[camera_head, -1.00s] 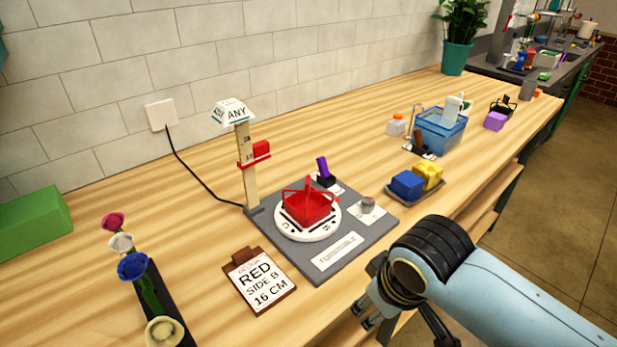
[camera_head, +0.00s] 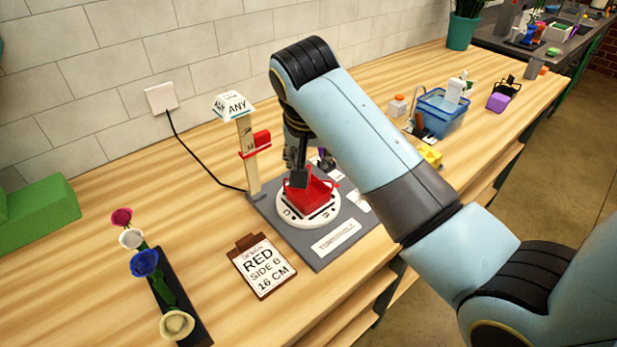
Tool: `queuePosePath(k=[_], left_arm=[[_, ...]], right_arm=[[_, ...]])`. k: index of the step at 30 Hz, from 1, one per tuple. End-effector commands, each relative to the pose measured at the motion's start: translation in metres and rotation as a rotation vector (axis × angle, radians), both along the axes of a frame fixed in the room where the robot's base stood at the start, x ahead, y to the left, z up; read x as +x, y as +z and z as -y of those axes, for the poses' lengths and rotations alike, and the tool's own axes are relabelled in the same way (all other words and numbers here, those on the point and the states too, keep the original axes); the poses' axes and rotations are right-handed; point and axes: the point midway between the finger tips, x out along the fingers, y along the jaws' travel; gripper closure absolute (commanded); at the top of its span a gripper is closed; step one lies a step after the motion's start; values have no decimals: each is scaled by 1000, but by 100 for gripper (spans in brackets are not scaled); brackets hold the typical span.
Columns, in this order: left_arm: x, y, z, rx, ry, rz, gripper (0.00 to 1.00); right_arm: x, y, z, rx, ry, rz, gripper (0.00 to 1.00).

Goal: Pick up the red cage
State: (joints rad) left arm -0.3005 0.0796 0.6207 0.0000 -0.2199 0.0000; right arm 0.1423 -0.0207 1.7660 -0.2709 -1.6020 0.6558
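The red cage (camera_head: 312,194) sits on the round white turntable (camera_head: 307,219) on the grey base plate. My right gripper (camera_head: 299,182) points down over the cage from above, its fingers at the cage's top and left part. The fingers overlap the cage in the picture, and I cannot tell whether they are closed on its handle. My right forearm hides part of the plate's right side. My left gripper is not in view.
A measuring post (camera_head: 246,150) with a red slider stands at the plate's back left. A clipboard (camera_head: 262,265) reading "RED SIDE B 16 CM" lies in front. A flower rack (camera_head: 190,310) is at the left; a blue bin (camera_head: 441,112) stands farther right.

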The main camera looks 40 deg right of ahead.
Motion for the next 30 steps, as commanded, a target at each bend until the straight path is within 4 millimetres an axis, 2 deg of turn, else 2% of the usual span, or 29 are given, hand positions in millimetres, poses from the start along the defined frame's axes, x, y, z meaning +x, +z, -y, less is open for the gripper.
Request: queuePosePath(k=[4, 12, 20, 21, 29, 30], left_arm=[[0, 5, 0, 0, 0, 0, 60], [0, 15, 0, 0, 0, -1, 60], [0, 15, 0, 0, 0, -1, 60], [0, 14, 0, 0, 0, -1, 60], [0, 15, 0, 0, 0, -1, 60], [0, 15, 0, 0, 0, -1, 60]], right_arm=[[5, -11, 2, 0, 1, -2, 63], [18, -45, 8, -2, 1, -2, 63], [20, -51, 9, 0, 1, 1, 63], [20, -51, 9, 0, 1, 1, 65], [19, -51, 9, 0, 1, 1, 99], [19, -51, 9, 0, 1, 1, 100]])
